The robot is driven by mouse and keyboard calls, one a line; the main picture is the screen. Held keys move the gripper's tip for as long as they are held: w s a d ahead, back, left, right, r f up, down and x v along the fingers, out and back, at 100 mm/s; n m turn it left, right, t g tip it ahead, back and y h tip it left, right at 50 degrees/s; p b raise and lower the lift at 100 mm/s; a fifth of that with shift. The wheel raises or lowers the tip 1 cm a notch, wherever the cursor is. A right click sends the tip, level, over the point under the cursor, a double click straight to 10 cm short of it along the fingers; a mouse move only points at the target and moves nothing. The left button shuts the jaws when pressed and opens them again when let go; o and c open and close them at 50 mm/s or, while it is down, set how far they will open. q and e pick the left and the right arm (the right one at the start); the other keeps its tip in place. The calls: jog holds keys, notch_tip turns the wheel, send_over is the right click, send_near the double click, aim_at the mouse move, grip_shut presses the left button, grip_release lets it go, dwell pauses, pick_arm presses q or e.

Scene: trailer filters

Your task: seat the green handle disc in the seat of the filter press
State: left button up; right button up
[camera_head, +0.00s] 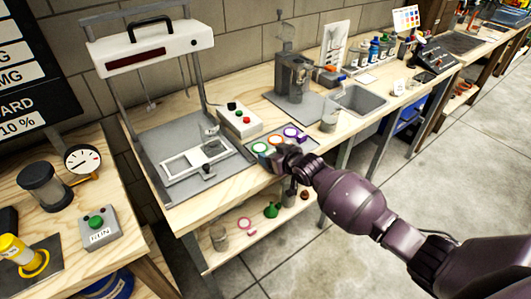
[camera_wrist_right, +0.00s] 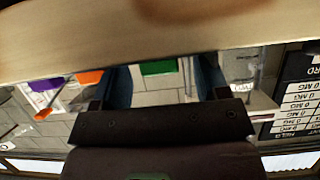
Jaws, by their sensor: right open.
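A green-rimmed ring (camera_head: 259,147) lies at the left end of a grey tray (camera_head: 312,143) on the bench, beside an orange ring (camera_head: 274,139) and a purple ring (camera_head: 291,131). I cannot tell whether it is the green handle disc. My right gripper (camera_head: 283,160) is open at the tray's front edge and hides part of it. In the right wrist view, a green block (camera_wrist_right: 157,67) shows beyond the dark gripper body; I cannot tell what it belongs to. A grey press-like machine (camera_head: 292,76) stands behind the tray; its seat is not clear. My left gripper is not in view.
A tall frame with a white head (camera_head: 150,46) stands left over a grey base plate (camera_head: 160,185). A control box (camera_head: 240,120) is behind the tray. Loose items lie on the lower shelf (camera_head: 230,255).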

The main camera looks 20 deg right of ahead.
jog(key=shift+w, duration=0.1)
jog(key=c, duration=1)
jog(key=shift+r, duration=0.1)
